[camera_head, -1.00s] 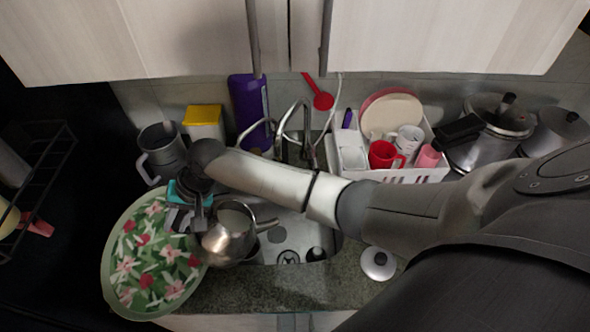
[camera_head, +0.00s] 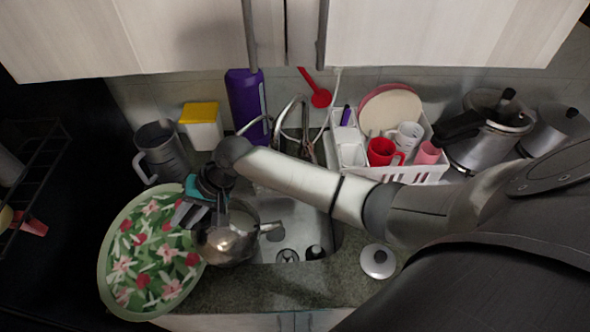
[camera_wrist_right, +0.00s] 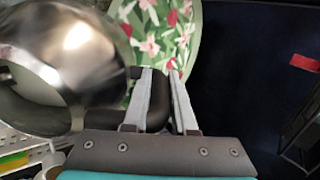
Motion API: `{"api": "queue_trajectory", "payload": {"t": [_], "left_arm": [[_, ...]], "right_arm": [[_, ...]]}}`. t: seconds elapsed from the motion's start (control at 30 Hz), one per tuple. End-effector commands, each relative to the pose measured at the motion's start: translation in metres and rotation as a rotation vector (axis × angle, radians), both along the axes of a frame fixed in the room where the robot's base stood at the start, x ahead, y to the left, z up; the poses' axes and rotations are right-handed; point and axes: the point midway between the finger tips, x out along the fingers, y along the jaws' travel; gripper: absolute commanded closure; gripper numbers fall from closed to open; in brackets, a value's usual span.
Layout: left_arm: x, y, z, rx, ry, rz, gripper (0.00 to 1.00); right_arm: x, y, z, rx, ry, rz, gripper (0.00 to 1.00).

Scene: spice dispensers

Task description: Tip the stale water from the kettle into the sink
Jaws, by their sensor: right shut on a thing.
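The shiny metal kettle (camera_head: 228,246) is held over the left part of the sink (camera_head: 297,222), with its spout toward the right over the basin. It looks tilted; no water stream is visible. My right gripper (camera_head: 193,218) is at the kettle's left side, shut on its black handle. In the right wrist view, the fingers (camera_wrist_right: 166,103) close around the handle (camera_wrist_right: 157,117), and the kettle's round body and open mouth (camera_wrist_right: 92,60) show at the left. The water inside cannot be made out. My left gripper is out of view.
A green floral tray (camera_head: 112,285) lies left of the sink. A grey jug (camera_head: 163,155) and a yellow-lidded container (camera_head: 202,132) stand behind. A tap (camera_head: 303,120) rises at the back. A white dish rack (camera_head: 415,175) stands right; a round lid (camera_head: 378,260) lies on the front counter.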

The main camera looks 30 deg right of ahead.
Motion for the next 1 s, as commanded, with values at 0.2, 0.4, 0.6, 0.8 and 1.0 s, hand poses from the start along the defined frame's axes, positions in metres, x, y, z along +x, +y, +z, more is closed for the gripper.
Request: {"api": "queue_trajectory", "payload": {"t": [0.2,0.4,0.6,0.8,1.0], "left_arm": [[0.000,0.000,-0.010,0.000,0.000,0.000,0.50],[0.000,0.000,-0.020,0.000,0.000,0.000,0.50],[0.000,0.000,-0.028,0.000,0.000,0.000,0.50],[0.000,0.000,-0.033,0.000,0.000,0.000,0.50],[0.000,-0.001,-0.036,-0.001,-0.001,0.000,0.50]], "right_arm": [[-0.001,-0.005,0.001,0.036,-0.020,0.000,1.00],[-0.003,-0.010,0.000,0.071,-0.032,0.000,1.00],[-0.004,-0.014,0.002,0.099,-0.042,-0.001,1.00],[-0.006,-0.018,0.004,0.122,-0.050,0.000,1.00],[-0.006,-0.019,0.006,0.135,-0.055,0.000,1.00]]}}
